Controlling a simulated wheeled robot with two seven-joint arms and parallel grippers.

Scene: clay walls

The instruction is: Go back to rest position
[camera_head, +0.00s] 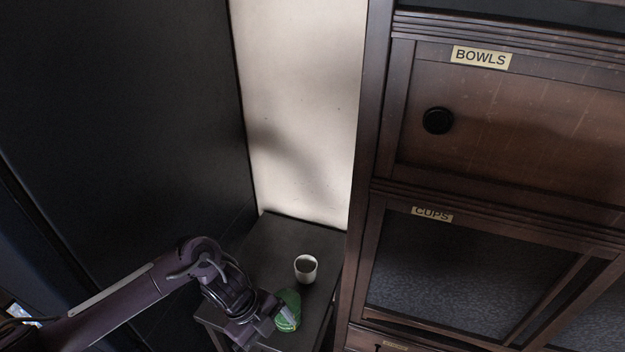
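My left arm comes in from the lower left, and my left gripper (283,317) is at the small dark table (268,243). A green object (290,299), perhaps a bowl or cup, is right at the fingers, which cover part of it. I cannot tell whether the fingers grip it, touch it or are only in front of it. A white cup (306,269) stands upright on the table behind the green object, apart from the gripper. My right gripper is not in view.
A dark wooden cabinet (377,100) fills the right side, with a closed door labelled BOWLS (482,57) and a glass-like panel labelled CUPS (432,214). A tall dark panel (120,110) stands at left. A pale wall (300,90) is behind the table.

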